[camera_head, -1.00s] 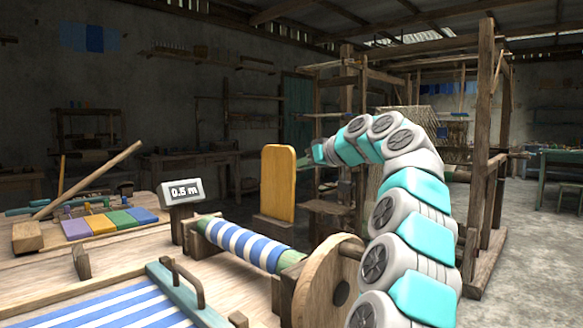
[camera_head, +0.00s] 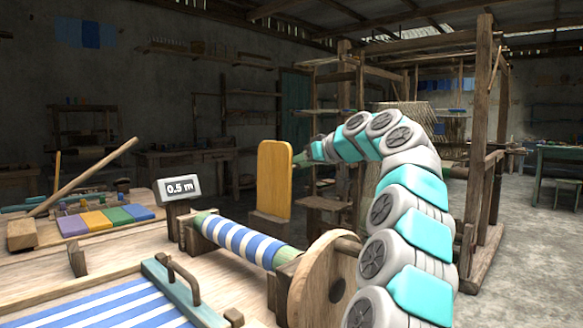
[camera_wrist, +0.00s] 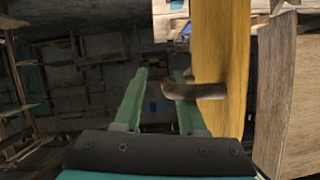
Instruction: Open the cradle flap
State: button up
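The cradle flap appears to be the upright yellow-orange board with a rounded top (camera_head: 274,180), standing beyond the striped cloth roll in the head view. In the wrist view the yellow board (camera_wrist: 224,60) fills a strip right of centre. A brown peg-like handle (camera_wrist: 196,91) sticks out from it to the left. My gripper (camera_wrist: 160,72) is open, with two green fingers spread apart. The handle's free end lies across the right finger, just inside the gap; I cannot tell whether they touch. In the head view my gripper (camera_head: 303,158) is at the board's right edge, its fingers mostly hidden.
The blue-and-white cloth roll (camera_head: 240,242) lies in front of the board, with a round wooden disc (camera_head: 318,285) at its right end. A display reading 0.5 m (camera_head: 180,188) stands left of the roll. A wooden loom frame (camera_head: 490,150) stands behind my arm. Open floor lies at right.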

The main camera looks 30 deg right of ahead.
jog(key=shift+s+f, duration=0.1)
jog(key=shift+f, duration=0.1)
jog(key=v, duration=0.8)
jog(key=shift+r, duration=0.15)
dwell(0.4)
